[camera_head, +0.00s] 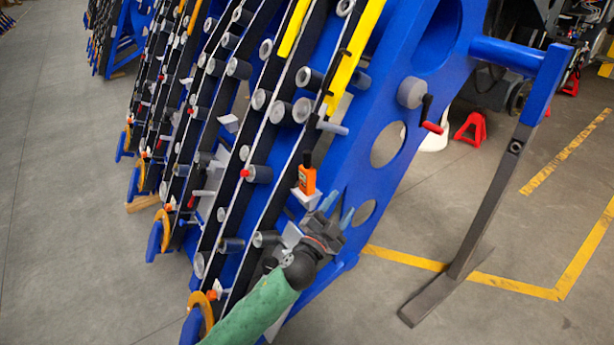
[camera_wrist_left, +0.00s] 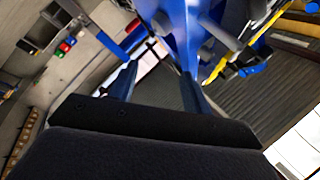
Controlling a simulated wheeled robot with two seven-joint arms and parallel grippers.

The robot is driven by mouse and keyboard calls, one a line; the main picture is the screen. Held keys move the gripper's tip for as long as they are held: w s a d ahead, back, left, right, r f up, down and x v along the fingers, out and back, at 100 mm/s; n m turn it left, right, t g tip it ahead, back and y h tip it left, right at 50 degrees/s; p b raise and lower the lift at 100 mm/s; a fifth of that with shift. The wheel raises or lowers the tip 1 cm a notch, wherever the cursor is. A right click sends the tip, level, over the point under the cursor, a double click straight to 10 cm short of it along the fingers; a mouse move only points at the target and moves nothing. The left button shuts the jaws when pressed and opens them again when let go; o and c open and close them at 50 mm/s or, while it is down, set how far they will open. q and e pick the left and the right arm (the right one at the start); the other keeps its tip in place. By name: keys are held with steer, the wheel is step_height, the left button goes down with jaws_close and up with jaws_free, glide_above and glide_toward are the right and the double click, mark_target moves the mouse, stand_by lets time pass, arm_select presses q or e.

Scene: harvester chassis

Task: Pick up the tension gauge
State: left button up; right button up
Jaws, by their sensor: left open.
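The tension gauge appears to be the small orange handheld device (camera_head: 307,178) with a black top. In the head view it stands on a small white ledge (camera_head: 305,198) at the side of the blue harvester chassis (camera_head: 350,165). My left gripper (camera_head: 338,208) is open, with its blue fingertips just below and to the right of the gauge, apart from it. In the left wrist view the open fingers (camera_wrist_left: 158,85) point toward blue chassis parts (camera_wrist_left: 188,35), with nothing visible between them. I cannot make out the gauge there. My right gripper is not in view.
Rows of rollers and black rails fill the chassis left of the gauge. A black tool with a red handle (camera_head: 431,116) sticks out at upper right. A grey leg (camera_head: 485,220) stands at right. Red jack stands (camera_head: 470,129) are behind. Open floor lies on both sides.

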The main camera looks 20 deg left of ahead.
arm_select(q)
steer(key=d+r+m+g+h, duration=0.5)
steer(key=d+r+m+h, duration=0.2)
steer(key=r+m+h, duration=0.4)
steer(key=m+g+y+p, duration=0.2)
steer(key=m+g+y, duration=0.9)
steer(key=m+y, duration=0.45)
glide_toward(305, 155)
step_height(305, 155, down, 3)
steer(key=d, duration=0.2)
steer(key=shift+n+y, duration=0.55)
steer(key=p+x, duration=0.1)
steer(key=x, duration=0.1)
steer(key=p+x, duration=0.1)
steer(key=x, duration=0.1)
steer(key=w+p+x, duration=0.1)
steer(key=p+x, duration=0.1)
steer(key=shift+a, duration=0.4)
steer(key=shift+w+f, duration=0.3)
steer(key=shift+f, duration=0.35)
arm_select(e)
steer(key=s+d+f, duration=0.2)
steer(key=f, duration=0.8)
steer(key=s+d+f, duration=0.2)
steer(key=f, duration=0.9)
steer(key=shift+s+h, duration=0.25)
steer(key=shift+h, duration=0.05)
